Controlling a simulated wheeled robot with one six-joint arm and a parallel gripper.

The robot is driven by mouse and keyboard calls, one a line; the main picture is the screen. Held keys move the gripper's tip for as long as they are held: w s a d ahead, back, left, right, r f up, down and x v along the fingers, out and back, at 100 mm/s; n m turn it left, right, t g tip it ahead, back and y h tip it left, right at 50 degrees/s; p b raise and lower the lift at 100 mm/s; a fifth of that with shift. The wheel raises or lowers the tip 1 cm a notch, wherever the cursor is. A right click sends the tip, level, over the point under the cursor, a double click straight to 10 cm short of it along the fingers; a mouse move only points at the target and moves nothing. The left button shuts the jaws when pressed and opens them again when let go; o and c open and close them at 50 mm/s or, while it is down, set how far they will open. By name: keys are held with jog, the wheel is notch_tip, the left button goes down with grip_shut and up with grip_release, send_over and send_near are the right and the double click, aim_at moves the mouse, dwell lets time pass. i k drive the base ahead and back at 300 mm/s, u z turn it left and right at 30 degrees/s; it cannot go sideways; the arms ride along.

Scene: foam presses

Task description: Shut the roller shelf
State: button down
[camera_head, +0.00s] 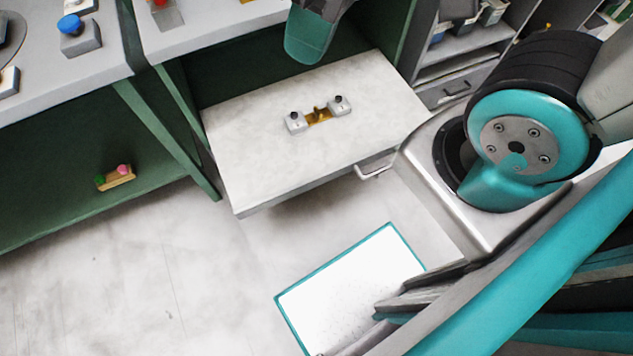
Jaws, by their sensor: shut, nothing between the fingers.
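The roller shelf (255,140) is a pale grey board that sticks out from the green bench frame, so it stands open. A metal bar handle (375,172) is on its front edge, at the right. On the shelf stand two small grey blocks with black knobs, the left block (296,122) and the right block (339,105), with a brass-coloured piece (318,116) between them. A teal-capped part of my arm hangs at the top, above the shelf's back edge.
A green bench leg (165,125) stands left of the shelf. A grey drawer unit (445,90) with open shelves stands at the back right. A white floor panel with a teal border (385,235) lies in front. The floor (130,270) at front left is clear.

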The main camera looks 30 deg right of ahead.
aim_at(261, 165)
jog(key=u, duration=0.2)
jog(key=k, duration=0.55)
jog(key=z, duration=0.45)
jog(key=i, duration=0.45)
jog(key=k, duration=1.25)
jog(key=z, duration=0.35)
jog(key=i, duration=0.7)
jog(key=u, duration=0.35)
